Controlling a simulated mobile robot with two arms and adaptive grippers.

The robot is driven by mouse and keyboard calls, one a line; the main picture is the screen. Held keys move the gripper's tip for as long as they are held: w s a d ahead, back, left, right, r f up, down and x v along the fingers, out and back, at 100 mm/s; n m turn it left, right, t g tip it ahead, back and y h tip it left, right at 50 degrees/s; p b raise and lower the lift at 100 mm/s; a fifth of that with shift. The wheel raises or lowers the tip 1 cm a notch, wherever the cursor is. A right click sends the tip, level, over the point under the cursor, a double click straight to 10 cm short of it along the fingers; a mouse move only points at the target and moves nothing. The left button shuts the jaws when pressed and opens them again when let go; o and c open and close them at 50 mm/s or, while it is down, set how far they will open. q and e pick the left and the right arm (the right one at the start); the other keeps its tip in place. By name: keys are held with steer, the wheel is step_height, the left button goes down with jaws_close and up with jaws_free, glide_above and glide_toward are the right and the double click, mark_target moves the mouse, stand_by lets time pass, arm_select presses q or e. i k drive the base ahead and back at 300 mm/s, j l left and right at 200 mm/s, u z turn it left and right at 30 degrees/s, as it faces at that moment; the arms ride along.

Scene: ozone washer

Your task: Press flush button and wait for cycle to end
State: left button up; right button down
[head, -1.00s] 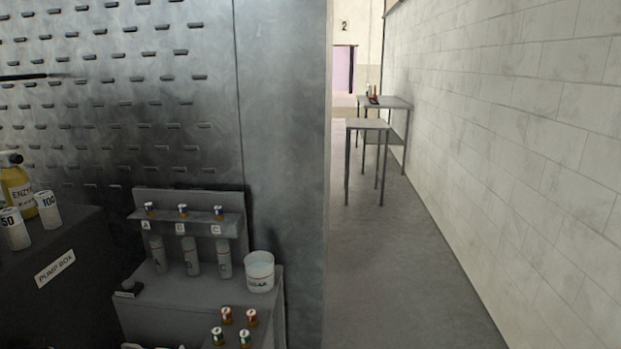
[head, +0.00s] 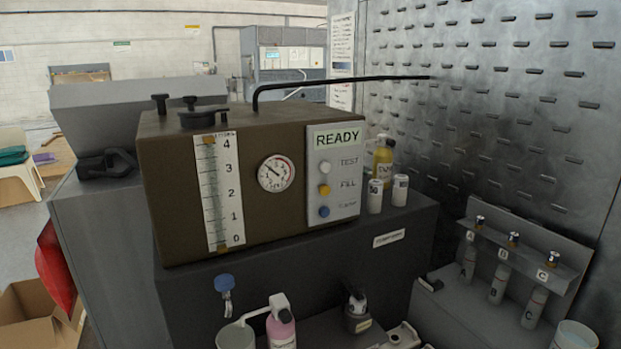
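The brown washer box (head: 255,190) stands on a dark pump box in the middle of the head view. Its grey panel (head: 334,172) has a display (head: 337,138) reading READY. Below it are a white button (head: 325,167) by TEST, a yellow button (head: 324,190) by FILL and a blue button (head: 324,211), whose label is too small to read surely. A round gauge (head: 276,173) and a level scale (head: 219,190) marked 0 to 4 are on the front. Neither of my grippers shows.
The dark pump box (head: 290,270) carries two white containers (head: 375,196) and a yellow bottle (head: 383,155). A rack (head: 510,262) with tubes A, B and C stands right. A blue tap (head: 225,284), a pink bottle (head: 281,327) and a white cup (head: 236,336) are in front. A cardboard box (head: 30,320) lies left.

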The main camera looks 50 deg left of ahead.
mark_target(323, 212)
steer(key=u, duration=1.55)
